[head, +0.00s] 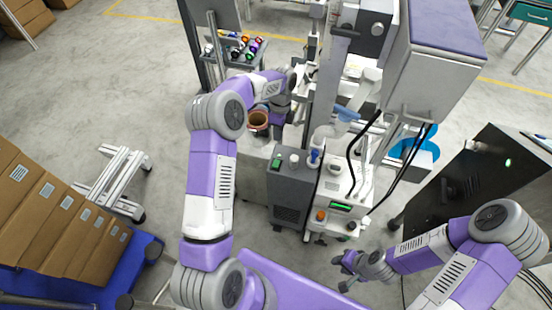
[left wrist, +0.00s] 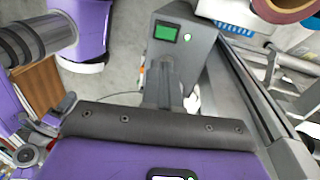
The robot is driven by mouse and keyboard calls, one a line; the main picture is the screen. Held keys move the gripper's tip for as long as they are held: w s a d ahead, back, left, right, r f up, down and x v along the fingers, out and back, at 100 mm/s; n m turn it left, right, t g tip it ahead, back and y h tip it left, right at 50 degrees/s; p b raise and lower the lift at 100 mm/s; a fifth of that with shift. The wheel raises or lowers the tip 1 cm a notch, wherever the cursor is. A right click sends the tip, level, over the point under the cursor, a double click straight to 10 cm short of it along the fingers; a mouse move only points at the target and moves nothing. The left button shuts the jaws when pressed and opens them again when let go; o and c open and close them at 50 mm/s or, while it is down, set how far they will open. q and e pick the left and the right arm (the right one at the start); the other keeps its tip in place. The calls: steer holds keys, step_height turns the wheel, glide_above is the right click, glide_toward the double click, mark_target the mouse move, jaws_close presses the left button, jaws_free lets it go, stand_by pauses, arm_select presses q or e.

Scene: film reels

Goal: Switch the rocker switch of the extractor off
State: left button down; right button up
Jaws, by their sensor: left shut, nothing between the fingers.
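The extractor (head: 290,192) appears to be the dark grey box in the middle of the head view. Its green rocker switch (head: 276,163) is on top. In the head view the left gripper (head: 277,126) is above the extractor's back edge, partly hidden. My right gripper (head: 344,272) is open and empty, low at right.
A brown reel (head: 258,120) stands close to my left gripper. A white machine with a green display (head: 341,206) adjoins the extractor on the right, with black cables above it. A black cabinet (head: 470,175) is further right.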

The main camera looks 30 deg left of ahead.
mark_target(276, 166)
arm_select(q)
steer(key=shift+f, duration=0.15)
steer(key=f+b, duration=0.1)
steer(key=f, duration=0.3)
steer(key=s+f+b, duration=0.1)
steer(key=f, duration=0.4)
steer(key=s+f+b, duration=0.1)
steer(key=f, duration=0.3)
steer(key=shift+s+d+f+b, duration=0.2)
steer(key=shift+f+b, duration=0.05)
steer(key=shift+b, duration=0.05)
